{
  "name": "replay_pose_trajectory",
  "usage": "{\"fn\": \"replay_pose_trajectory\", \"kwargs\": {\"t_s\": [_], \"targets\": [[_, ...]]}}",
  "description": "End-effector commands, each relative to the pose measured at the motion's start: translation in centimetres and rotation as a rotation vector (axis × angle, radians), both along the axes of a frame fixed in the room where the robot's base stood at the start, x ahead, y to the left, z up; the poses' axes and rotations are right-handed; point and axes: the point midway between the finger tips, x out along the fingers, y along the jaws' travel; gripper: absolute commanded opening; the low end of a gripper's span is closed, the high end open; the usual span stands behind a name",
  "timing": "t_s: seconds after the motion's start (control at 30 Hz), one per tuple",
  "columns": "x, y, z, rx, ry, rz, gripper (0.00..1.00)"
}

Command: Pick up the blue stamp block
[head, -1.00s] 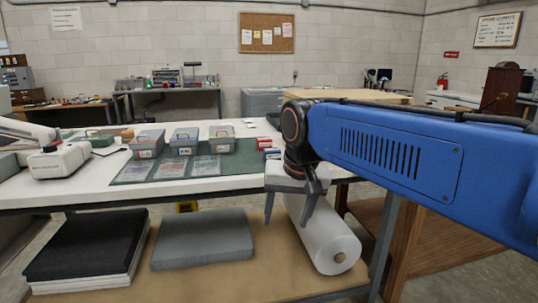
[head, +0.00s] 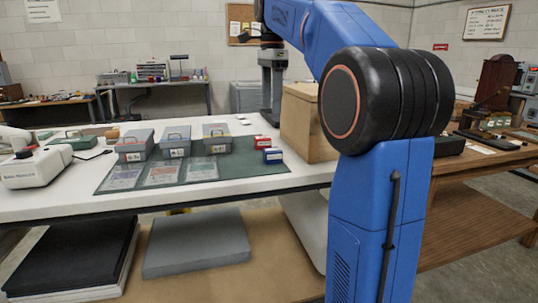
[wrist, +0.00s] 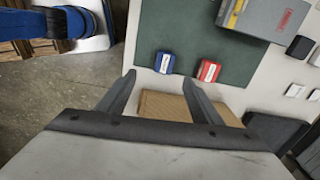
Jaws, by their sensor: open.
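The blue stamp block (head: 273,156) has a white label and sits at the right end of the green mat (head: 232,172) on the white table. It also shows in the wrist view (wrist: 165,63). A red stamp block (head: 262,141) is close behind it, and shows to its right in the wrist view (wrist: 208,70). My gripper (head: 270,120) points down behind the two blocks, near the box. In the wrist view my gripper (wrist: 159,79) has its fingers apart with nothing between them. The blue block appears beyond the fingertips, apart from them.
A wooden box (head: 306,122) stands right of the blocks, close to my gripper. Grey lidded boxes (head: 175,141) and clear sleeves (head: 166,173) lie left on the mat. A white machine (head: 45,166) stands far left. The mat just left of the blue block is clear.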

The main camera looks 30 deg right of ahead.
Motion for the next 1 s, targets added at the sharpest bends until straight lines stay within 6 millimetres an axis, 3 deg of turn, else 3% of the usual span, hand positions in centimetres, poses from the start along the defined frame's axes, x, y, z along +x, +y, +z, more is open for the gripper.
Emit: {"fn": "replay_pose_trajectory", "kwargs": {"t_s": [0.17,0.27,0.8,1.0], "targets": [[1.0,-1.0,0.6,0.005,0.016,-0.08,0.59],[1.0,-1.1,0.0,0.006,0.019,-0.089,0.59],[1.0,-1.0,-9.2,0.007,0.02,-0.086,0.59],[1.0,-1.0,-11.2,0.005,0.018,-0.085,0.59]]}}
